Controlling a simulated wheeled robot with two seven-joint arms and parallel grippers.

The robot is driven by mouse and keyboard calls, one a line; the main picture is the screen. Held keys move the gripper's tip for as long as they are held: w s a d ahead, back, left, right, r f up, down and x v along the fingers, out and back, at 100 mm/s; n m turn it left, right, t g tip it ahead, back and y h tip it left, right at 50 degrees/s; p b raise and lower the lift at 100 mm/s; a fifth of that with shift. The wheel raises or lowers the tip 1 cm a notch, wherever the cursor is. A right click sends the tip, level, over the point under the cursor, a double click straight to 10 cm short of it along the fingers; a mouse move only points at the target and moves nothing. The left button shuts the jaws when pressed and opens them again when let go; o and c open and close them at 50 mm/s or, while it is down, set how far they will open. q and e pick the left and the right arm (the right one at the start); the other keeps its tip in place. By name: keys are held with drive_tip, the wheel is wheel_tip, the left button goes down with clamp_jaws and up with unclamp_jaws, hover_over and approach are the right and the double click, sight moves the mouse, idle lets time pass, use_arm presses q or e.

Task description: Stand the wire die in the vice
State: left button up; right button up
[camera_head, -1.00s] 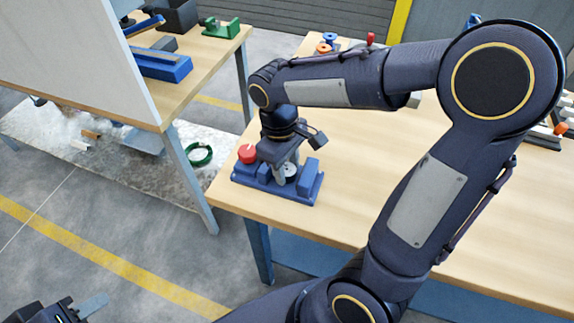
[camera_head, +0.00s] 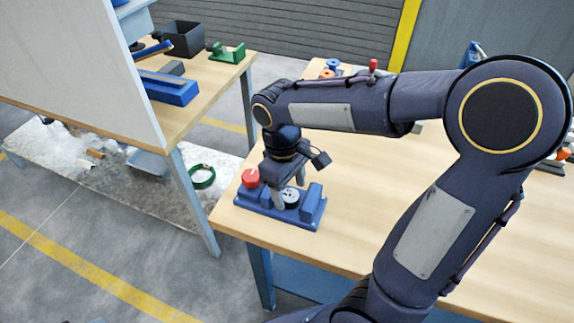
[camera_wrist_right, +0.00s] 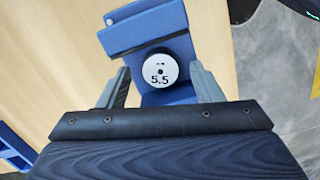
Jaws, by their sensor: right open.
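The wire die is a round disc with a dark rim and a white face marked 5.5. It shows in the wrist view (camera_wrist_right: 160,70) and, partly hidden by a finger, in the head view (camera_head: 291,196). It is at the blue vice (camera_head: 308,216), between its raised blocks, with its face turned up toward the wrist camera. I cannot tell how firmly it sits. My right gripper (camera_head: 287,189) is open, pointing down over the vice. In the wrist view its fingers (camera_wrist_right: 160,86) stand apart on either side of the die. My left gripper's jaws are out of view.
A red knob (camera_head: 250,178) is at the vice's left end. The vice stands near the wooden table's (camera_head: 360,235) left corner; the table is clear to its right. A second bench (camera_head: 205,100) holds a blue tool, a dark bin (camera_head: 184,40) and a green fixture (camera_head: 227,52).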

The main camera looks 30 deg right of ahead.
sight(285, 192)
wheel_tip(285, 192, up, 10)
drive_tip(key=w+p, duration=0.1)
drive_tip(key=s+m+t+y, duration=0.1)
drive_tip(key=s, duration=0.1)
drive_tip(key=s+f+m+y, duration=0.1)
drive_tip(key=s, duration=0.2)
drive_tip(key=s+d+t+y, duration=0.1)
drive_tip(key=s, duration=0.1)
drive_tip(key=shift+s+f+m+t, duration=0.15)
drive_tip(key=shift+f+m+t, duration=0.15)
drive_tip(key=shift+m, duration=0.1)
drive_tip(key=s+a+f+m+t+y, duration=0.1)
drive_tip(key=s+f+m+t, duration=0.3)
drive_tip(key=s, duration=0.1)
drive_tip(key=shift+s+a, duration=0.4)
